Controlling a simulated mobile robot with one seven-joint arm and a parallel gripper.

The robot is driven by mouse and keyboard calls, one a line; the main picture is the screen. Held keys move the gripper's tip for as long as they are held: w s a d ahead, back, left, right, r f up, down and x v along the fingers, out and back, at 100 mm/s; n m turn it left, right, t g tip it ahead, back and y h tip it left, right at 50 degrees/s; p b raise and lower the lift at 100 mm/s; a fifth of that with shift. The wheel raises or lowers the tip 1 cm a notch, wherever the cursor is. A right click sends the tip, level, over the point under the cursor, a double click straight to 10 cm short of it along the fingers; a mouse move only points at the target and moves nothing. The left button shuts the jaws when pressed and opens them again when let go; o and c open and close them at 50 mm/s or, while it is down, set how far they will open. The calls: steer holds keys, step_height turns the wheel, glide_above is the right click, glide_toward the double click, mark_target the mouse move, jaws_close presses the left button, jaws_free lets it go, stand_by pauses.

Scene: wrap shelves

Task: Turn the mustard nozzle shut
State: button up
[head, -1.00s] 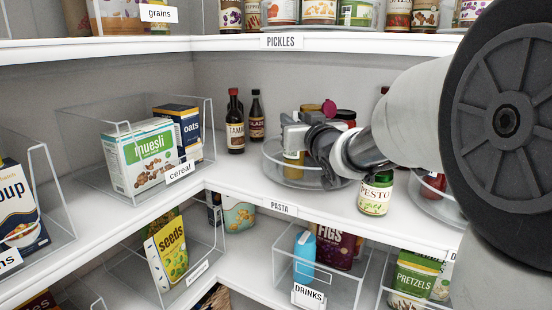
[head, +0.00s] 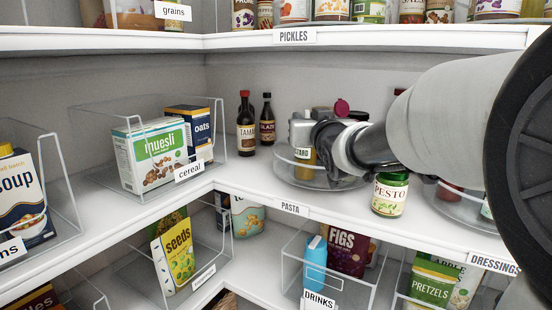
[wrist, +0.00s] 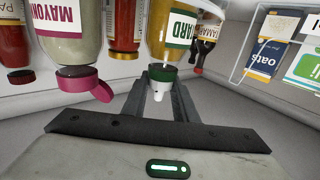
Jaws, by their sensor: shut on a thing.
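The mustard bottle (head: 305,165) stands on the round turntable (head: 282,176) in the corner of the middle shelf. In the wrist view, which is upside down, the yellow mustard bottle (wrist: 172,38) has a green collar and a white nozzle (wrist: 160,86). My gripper (wrist: 161,98) has its two fingers on either side of the nozzle and is shut on it. In the head view, my gripper (head: 302,130) reaches in from the right at the bottle's top and hides the nozzle. I cannot tell how far the nozzle is turned.
A mayo bottle (wrist: 66,32) with a pink cap and a red-sauce bottle (wrist: 124,28) stand close to the mustard. A tamari bottle (head: 246,128) is left of the turntable. A pesto jar (head: 389,195) stands near the shelf's front edge, below my arm.

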steer(key=shift+d+r+m+h+b, duration=0.1)
steer(key=shift+m+h+b, duration=0.3)
steer(key=shift+b, duration=0.65)
steer(key=shift+h+b, duration=0.4)
steer(key=shift+b, duration=0.45)
steer(key=shift+r+p, duration=0.15)
steer(key=shift+p, duration=0.3)
steer(key=shift+a+p, duration=0.2)
steer(key=shift+p, duration=0.15)
steer(key=shift+m, duration=0.3)
steer(key=shift+d+f+h+p, duration=0.1)
steer(key=shift+f+h+p, duration=0.1)
steer(key=shift+h+p, duration=0.55)
steer(key=shift+r+m+h+p, duration=0.1)
steer(key=shift+m+h+p, duration=0.35)
steer(key=shift+p, duration=0.95)
steer(key=shift+m+g+h+p, duration=0.3)
steer(key=shift+m+h+p, duration=0.45)
steer(key=shift+p, duration=0.9)
steer(key=shift+h, duration=0.25)
